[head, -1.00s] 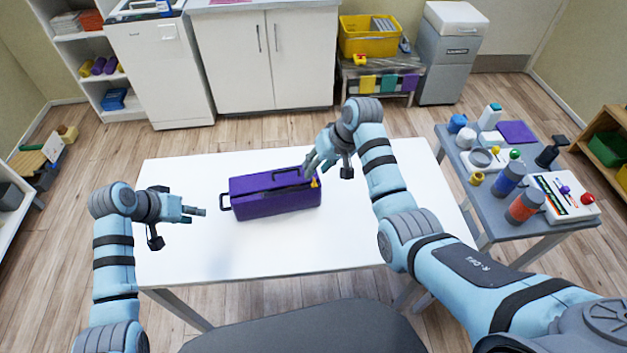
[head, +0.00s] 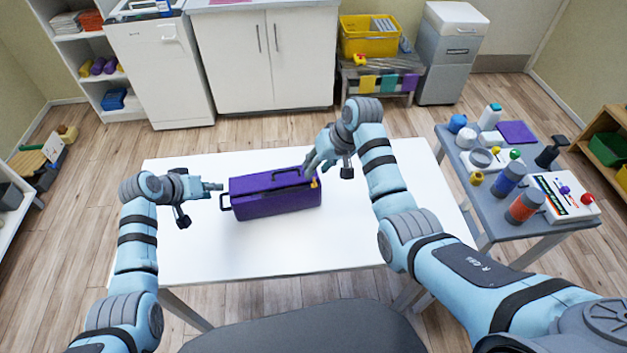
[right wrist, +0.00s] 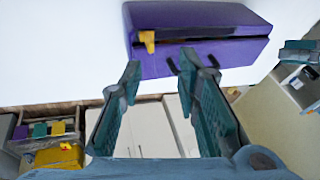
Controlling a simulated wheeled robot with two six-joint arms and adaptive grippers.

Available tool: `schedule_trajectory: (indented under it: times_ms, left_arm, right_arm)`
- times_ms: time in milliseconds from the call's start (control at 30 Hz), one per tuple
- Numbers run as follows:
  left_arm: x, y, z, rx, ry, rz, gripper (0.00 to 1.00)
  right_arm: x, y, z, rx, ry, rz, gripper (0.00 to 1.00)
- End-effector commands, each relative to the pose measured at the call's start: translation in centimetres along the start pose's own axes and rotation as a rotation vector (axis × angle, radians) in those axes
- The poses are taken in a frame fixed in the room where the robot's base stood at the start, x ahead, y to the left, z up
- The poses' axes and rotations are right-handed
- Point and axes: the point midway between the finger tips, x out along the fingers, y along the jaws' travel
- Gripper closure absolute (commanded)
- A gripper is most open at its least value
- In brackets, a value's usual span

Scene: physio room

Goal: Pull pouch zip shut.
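My right gripper (head: 309,168) is just above that end. In the right wrist view its fingers (right wrist: 161,72) are apart with nothing between them, and the pull lies beyond their tips. My left gripper (head: 219,186) is beside the pouch's left end, near the loop; its finger opening is unclear.
A grey side table (head: 478,210) at the right holds bottles, jars and a white box with coloured knobs. White cabinets (head: 265,60) and a yellow bin (head: 365,37) stand behind. The white table is clear around the pouch, and a dark rounded surface (head: 305,328) shows at the bottom.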

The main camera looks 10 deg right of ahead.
Motion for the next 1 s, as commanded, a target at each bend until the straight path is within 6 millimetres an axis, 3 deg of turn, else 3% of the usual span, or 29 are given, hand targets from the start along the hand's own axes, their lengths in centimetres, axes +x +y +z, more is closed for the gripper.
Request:
schedule_trajectory:
  times_ms: [700, 1000]
  left_arm:
    - [0.0, 0.0, 0.0, 0.000, -0.001, 0.000, 0.75]
    - [0.0, 0.0, 0.0, 0.000, -0.001, 0.000, 0.75]
  right_arm:
    - [4.3, 1.3, 1.5, 0.000, -0.002, 0.000, 0.70]
    - [4.5, 1.4, 1.6, 0.000, 0.000, 0.000, 0.70]
